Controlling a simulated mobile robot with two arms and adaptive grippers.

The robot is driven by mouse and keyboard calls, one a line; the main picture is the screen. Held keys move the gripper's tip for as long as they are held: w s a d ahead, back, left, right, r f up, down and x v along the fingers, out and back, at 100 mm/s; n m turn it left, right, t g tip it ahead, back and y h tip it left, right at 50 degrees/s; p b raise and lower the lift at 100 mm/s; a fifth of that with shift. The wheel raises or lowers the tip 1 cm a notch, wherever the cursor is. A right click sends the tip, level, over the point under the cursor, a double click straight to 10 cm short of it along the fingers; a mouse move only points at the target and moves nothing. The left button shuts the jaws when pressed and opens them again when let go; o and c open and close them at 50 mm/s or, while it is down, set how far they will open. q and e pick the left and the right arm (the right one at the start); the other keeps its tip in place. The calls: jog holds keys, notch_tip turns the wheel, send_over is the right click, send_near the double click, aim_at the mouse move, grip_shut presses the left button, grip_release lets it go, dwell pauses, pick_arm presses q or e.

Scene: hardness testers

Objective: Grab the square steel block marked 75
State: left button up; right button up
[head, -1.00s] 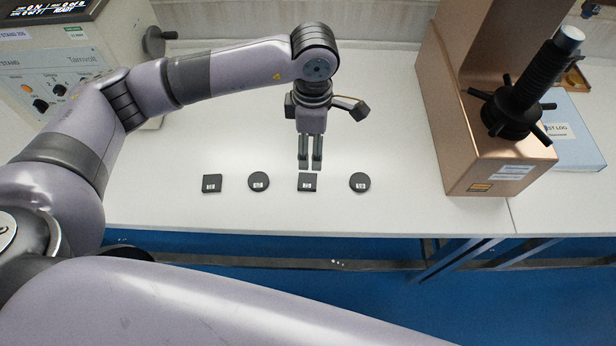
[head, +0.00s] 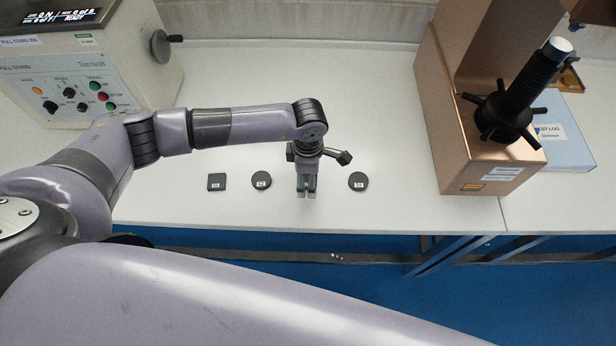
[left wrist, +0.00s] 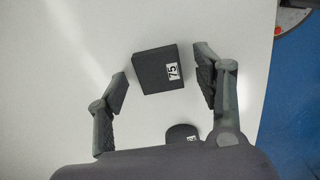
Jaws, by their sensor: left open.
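The dark square block marked 75 (left wrist: 157,72) lies on the white bench top in the left wrist view. My left gripper (left wrist: 163,76) is open, one finger on each side of the block, with small gaps showing. In the head view my left gripper (head: 307,191) points down over the third place in the row and hides most of the block there. My right gripper is not in view.
Another square block (head: 216,182) and two round blocks (head: 261,180) (head: 358,180) lie in the same row. A copper-coloured tester (head: 470,150) stands at right, a grey control stand (head: 90,75) at left. The bench's front edge is close below the row.

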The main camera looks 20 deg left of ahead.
pick_arm(q)
jog(key=shift+c, duration=0.4)
jog(key=shift+w, duration=0.1)
jog(key=c, duration=1.4)
